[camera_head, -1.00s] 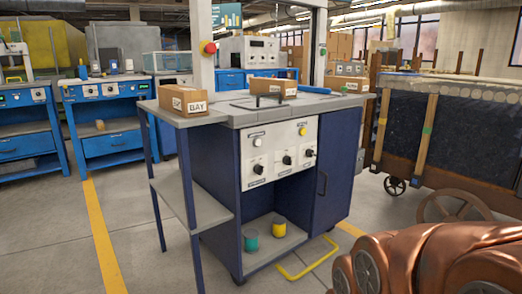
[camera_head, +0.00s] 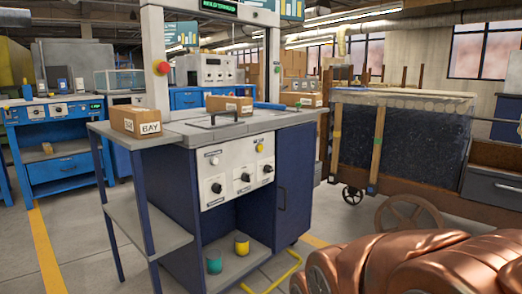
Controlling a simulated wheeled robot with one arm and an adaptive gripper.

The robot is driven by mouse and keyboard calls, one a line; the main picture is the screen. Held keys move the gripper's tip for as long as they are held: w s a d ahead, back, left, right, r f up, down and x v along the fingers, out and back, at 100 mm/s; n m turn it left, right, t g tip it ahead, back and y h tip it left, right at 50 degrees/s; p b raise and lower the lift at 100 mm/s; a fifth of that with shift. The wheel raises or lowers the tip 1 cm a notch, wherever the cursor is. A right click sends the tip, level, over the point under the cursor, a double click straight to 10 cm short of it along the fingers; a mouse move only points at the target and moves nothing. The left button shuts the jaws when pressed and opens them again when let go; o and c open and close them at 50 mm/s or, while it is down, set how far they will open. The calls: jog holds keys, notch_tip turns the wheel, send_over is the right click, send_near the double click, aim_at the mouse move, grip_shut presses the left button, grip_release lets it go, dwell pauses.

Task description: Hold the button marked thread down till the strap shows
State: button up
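A blue bench machine with a tall grey arch (camera_head: 152,45) stands in the middle. Its white front panel (camera_head: 236,172) bears a white button (camera_head: 214,161) at upper left, a yellow button (camera_head: 259,147) at upper right, and a row of black knobs (camera_head: 245,177) below. The labels are too small to read, so I cannot tell which is marked thread. No strap can be made out on the machine. A copper-coloured part of my arm (camera_head: 420,265) fills the lower right, well apart from the panel. My gripper's fingers are not visible.
A red stop button (camera_head: 162,68) is on the arch's left post. Cardboard boxes (camera_head: 136,122) sit on the machine top. A yellow bar (camera_head: 277,277) juts out low in front. A wheeled cart (camera_head: 352,195) stands at right. Floor at lower left is open.

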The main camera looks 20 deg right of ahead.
grip_shut()
dwell(0.3)
dwell(1.2)
